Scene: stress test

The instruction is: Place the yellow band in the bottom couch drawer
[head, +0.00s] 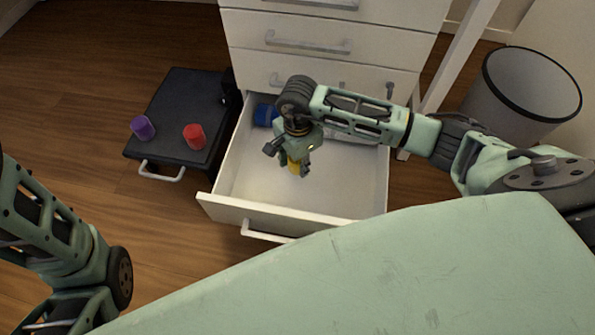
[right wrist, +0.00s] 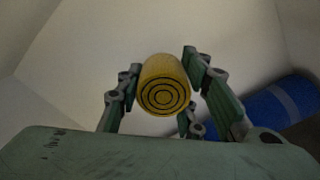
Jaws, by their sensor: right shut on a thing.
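The yellow band (head: 294,168) looks like a short yellow roll, with dark rings on its end face in the right wrist view (right wrist: 163,88). My right gripper (head: 289,160) is shut on it, with fingers on both sides, and points down over the open white drawer (head: 292,226). The band is inside the drawer's outline; I cannot tell whether it touches the floor of the drawer. My left arm shows at the lower left, but its gripper is out of view.
A blue roll (head: 266,115) lies in the drawer's back left corner; it also shows in the right wrist view (right wrist: 268,112). A black low box (head: 182,105) on the left carries a purple roll (head: 143,128) and a red roll (head: 194,137). A grey bin (head: 520,95) stands right.

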